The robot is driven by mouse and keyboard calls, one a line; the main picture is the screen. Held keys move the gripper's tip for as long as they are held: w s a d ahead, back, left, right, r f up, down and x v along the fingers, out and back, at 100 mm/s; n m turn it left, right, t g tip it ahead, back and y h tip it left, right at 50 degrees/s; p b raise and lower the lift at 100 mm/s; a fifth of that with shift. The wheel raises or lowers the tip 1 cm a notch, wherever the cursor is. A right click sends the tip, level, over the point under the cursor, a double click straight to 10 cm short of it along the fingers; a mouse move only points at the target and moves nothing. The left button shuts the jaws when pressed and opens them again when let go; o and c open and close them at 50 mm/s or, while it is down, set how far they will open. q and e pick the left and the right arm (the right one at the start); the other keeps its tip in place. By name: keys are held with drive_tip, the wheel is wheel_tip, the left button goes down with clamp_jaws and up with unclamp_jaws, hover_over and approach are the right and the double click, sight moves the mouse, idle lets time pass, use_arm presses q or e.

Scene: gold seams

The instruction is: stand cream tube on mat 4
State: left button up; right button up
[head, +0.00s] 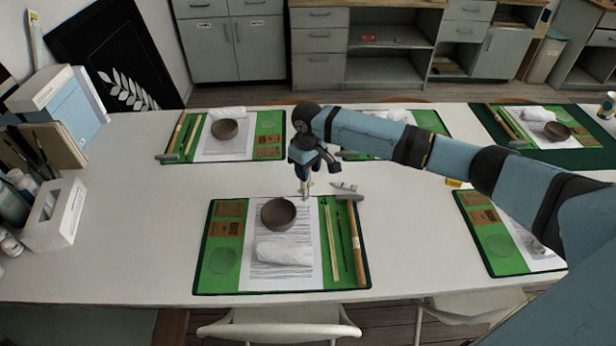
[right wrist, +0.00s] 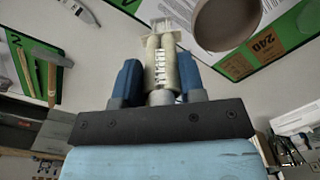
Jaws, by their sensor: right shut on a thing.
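My right gripper (head: 305,178) is over the white table just behind the near middle mat (head: 212,282). In the right wrist view its blue fingers (right wrist: 160,85) are shut on a cream tube-shaped thing (right wrist: 160,65), which looks like a twin-barrel syringe with dark print and a clear flanged end. In the head view only a small pale part of it shows below the fingers. Whether it touches the table I cannot tell. A "2" shows on a mat at the left of the right wrist view; I cannot read a 4 on any mat. My left gripper is not in view.
Other set mats lie behind and at right. Bare table lies left of the near mat.

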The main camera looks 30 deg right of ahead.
sight(308, 188)
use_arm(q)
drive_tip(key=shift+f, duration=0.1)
use_arm(e)
wheel_tip(308, 188, down, 3)
drive_tip(key=shift+f, duration=0.1)
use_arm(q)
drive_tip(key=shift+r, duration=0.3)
use_arm(e)
drive_tip(key=shift+s+f, duration=0.15)
drive_tip(key=shift+f, duration=0.35)
drive_tip(key=o, duration=0.9)
drive_tip(key=shift+f, duration=0.1)
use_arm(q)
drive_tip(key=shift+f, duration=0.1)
use_arm(e)
drive_tip(key=shift+o, duration=0.2)
drive_tip(key=shift+f, duration=0.1)
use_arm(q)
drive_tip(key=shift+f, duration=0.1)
use_arm(e)
drive_tip(key=shift+r, duration=0.3)
wheel_tip(308, 188, up, 13)
